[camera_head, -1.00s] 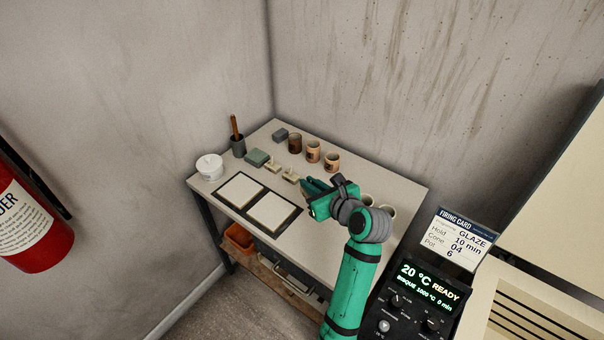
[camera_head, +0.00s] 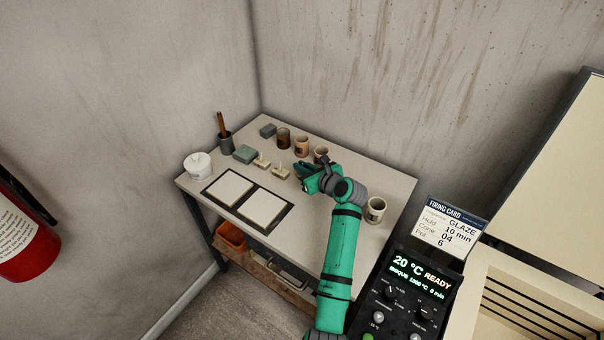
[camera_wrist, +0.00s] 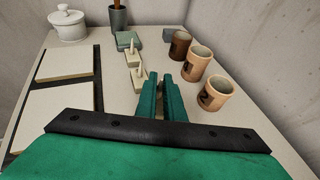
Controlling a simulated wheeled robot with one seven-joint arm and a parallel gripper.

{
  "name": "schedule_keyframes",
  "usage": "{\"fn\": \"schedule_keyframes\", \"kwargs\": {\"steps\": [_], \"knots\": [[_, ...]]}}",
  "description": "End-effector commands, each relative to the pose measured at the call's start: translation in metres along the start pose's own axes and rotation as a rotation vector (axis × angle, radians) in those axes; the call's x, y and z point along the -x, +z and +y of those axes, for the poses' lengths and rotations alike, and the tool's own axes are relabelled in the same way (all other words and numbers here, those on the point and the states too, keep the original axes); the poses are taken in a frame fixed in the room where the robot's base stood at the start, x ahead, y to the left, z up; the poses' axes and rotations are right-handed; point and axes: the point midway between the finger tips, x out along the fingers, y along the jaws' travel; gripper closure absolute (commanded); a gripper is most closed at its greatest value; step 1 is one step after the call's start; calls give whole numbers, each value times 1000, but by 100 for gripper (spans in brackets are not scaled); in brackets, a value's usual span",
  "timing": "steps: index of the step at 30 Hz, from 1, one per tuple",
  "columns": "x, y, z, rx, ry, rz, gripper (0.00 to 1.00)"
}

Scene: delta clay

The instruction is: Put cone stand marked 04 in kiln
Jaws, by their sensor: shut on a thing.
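My gripper (camera_head: 303,172) is low over the table, shut on what seems to be a cone stand; the fingers (camera_wrist: 164,88) hide nearly all of it and no mark is readable. Two pale cone stands, each a small block with an upright cone, stand just left of my gripper: a nearer one (camera_head: 281,170), also in the wrist view (camera_wrist: 138,78), and a farther one (camera_head: 262,160), also in the wrist view (camera_wrist: 133,52). Their marks are unreadable. The kiln (camera_head: 480,275) stands at the right with its lid (camera_head: 545,180) raised; slotted inner wall shows.
On the table (camera_head: 385,182) stand a dark mug (camera_head: 283,137), two tan mugs (camera_head: 302,146) close behind my gripper, and a cream mug (camera_head: 376,209) to its right. Two white tiles (camera_head: 228,189) lie in front. The control panel (camera_head: 418,285) and firing card (camera_head: 449,226) stand beside the kiln.

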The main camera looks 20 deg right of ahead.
Motion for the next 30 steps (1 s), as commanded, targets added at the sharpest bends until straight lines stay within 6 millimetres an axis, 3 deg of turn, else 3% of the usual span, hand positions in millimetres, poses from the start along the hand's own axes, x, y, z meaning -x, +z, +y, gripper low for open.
{"fn": "schedule_keyframes", "kwargs": {"steps": [10,21,24,30], "knots": [[-16,-32,-5,-3,-2,1,100],[-20,-34,-2,0,2,1,100],[-20,-34,-2,0,2,1,73],[-19,-35,-2,0,1,1,73]]}}
